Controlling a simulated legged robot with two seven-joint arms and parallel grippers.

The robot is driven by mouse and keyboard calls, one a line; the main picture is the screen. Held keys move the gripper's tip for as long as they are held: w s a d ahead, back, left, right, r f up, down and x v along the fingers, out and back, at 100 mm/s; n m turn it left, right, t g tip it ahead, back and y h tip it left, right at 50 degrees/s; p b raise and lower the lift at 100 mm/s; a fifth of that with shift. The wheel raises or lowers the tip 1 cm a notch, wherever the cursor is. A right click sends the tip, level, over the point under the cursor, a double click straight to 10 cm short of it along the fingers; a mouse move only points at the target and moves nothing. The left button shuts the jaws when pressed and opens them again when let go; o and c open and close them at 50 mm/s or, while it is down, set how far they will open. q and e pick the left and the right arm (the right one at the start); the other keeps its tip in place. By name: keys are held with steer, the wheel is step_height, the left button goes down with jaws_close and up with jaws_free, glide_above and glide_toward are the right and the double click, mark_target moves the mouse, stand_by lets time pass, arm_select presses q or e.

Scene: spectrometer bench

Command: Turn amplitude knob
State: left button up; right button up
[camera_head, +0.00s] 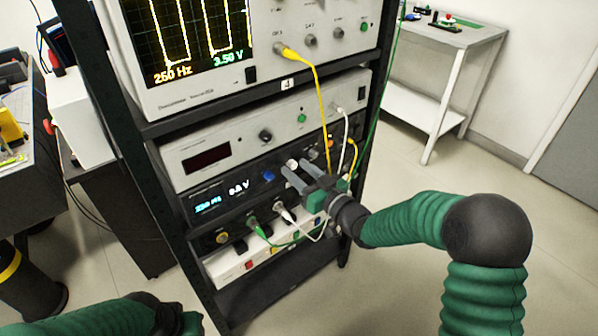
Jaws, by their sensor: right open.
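The black generator unit (215,202) sits in the rack with a lit blue and white display. A blue knob (269,176) and a pale silver knob (292,164) are on its front; labels are too small to read, so I cannot tell which is the amplitude knob. My right gripper (291,166) is open, with its two grey fingers pointing at the panel by the pale knob. I cannot tell whether they touch it. The gripper hides part of the panel to the right. My left arm's green sleeve shows at bottom left; its gripper is out of view.
An oscilloscope (208,92) above reads 250 Hz and 3.50 V. A yellow cable (318,85) and white and green leads hang near my right gripper. A white power strip (225,268) lies below. Open floor is at the right, before a side table (430,42).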

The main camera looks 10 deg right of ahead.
steer(key=shift+c, duration=0.2)
jaws_close()
stand_by(0.3)
steer(key=shift+f+n+b, duration=0.1)
steer(key=shift+n+b, duration=4.75)
steer(key=shift+n, duration=1.05)
